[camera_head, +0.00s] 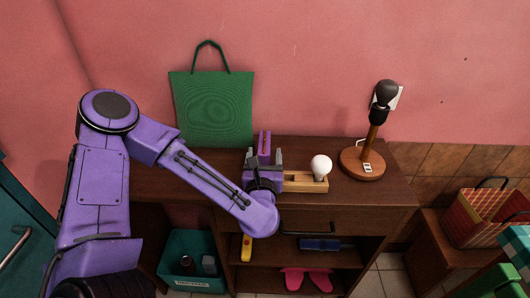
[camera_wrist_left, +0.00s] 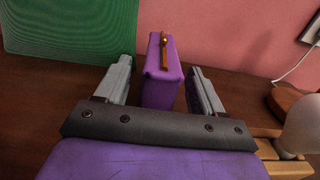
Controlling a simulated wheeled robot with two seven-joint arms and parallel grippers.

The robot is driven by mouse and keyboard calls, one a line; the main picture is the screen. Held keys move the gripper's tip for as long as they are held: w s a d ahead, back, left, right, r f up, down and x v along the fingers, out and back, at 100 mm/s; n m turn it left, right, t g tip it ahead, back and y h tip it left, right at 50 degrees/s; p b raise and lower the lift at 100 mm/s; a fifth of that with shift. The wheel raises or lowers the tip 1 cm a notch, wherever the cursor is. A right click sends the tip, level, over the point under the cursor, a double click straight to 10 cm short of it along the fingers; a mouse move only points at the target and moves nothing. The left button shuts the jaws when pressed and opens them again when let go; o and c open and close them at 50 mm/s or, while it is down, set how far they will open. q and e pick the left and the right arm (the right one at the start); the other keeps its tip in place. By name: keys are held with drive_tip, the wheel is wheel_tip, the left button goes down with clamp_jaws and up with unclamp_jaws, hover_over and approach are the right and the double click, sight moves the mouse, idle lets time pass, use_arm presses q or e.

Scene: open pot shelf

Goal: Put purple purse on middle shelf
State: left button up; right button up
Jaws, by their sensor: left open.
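The purple purse (camera_head: 264,143) stands upright on the cabinet top (camera_head: 215,185), close to the wall. In the left wrist view the purse (camera_wrist_left: 162,78) shows its narrow side with a gold clasp. My left gripper (camera_head: 264,158) is open just in front of it. In that wrist view its fingers (camera_wrist_left: 158,82) lie on either side of the purse, with a gap at each side. The middle shelf (camera_head: 278,257) is below the drawer and holds a yellow-handled tool (camera_head: 246,248) and a dark blue object (camera_head: 319,244). My right gripper is not in view.
A green bag (camera_head: 213,108) stands behind my arm. A wooden holder (camera_head: 312,182) with a light bulb (camera_head: 320,166) sits right of my gripper, and a lamp (camera_head: 373,137) is farther right. Pink shoes (camera_head: 305,279) and a teal bin (camera_head: 190,270) are low down.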

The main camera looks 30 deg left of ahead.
use_arm(q)
drive_tip(key=shift+w+a+r, duration=0.15)
drive_tip(key=shift+w+a, duration=0.3)
drive_tip(key=shift+w+a+f, duration=0.1)
drive_tip(key=shift+w+f, duration=0.1)
drive_tip(key=shift+w, duration=0.1)
drive_tip(key=shift+r, duration=0.15)
drive_tip(key=c, duration=1.2)
